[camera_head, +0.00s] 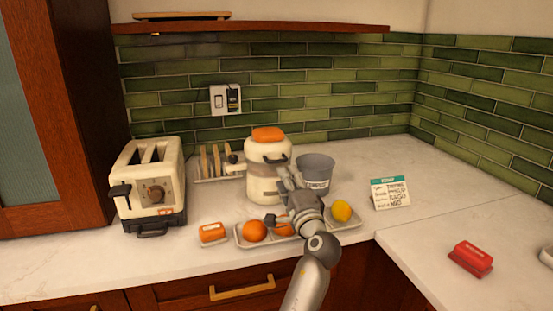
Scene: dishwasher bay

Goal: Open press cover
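The press appears to be the cream, rounded appliance (262,170) on the counter. A dark handle (276,158) shows on its upper front, and an orange piece (268,134) sits on top. The cover looks closed. My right gripper is not in view.
A grey bucket (316,171) stands close right of the press. A toaster (150,185) is left, a card (391,193) right. The right counter is mostly clear.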

